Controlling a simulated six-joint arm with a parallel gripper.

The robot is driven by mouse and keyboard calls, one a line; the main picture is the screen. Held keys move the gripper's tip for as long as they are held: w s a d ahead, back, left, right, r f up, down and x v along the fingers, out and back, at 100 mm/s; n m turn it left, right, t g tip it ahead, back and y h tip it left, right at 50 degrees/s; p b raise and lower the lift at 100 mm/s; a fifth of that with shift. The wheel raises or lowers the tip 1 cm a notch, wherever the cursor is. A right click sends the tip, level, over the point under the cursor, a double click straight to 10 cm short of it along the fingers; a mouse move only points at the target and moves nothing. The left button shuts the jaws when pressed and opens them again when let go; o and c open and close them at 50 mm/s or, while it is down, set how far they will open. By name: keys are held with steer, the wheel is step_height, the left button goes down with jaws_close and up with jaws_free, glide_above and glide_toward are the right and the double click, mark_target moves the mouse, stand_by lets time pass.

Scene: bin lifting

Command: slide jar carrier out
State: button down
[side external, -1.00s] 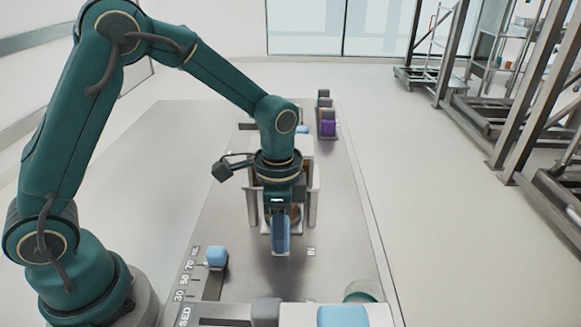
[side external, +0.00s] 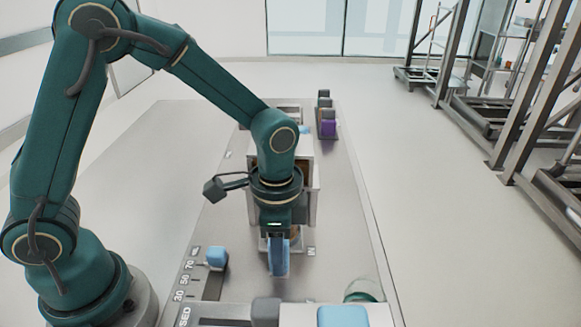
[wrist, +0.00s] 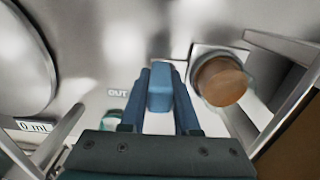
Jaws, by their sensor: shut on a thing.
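My gripper (side external: 278,268) points down at the front of the pale housing (side external: 308,200). The jar carrier (side external: 297,242) shows as a pale corner beside my gripper in the side view. A round jar (wrist: 222,84) with a brown top sits in the carrier, right of the fingers in the wrist view. In the side view my wrist hides the jar and most of the carrier.
An "OUT" mark (wrist: 118,93) is on the metal table left of the fingers. A blue slider knob (side external: 216,257) stands by a numbered scale at left. A glass vessel (side external: 364,291) and a pale unit (side external: 343,316) are in front. Bare table lies around the gripper.

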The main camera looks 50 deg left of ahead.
steer(key=s+d, duration=0.5)
steer(key=c, duration=0.6)
jaws_free()
steer(key=shift+c, duration=0.2)
steer(key=shift+r, duration=0.1)
step_height(320, 180, up, 5)
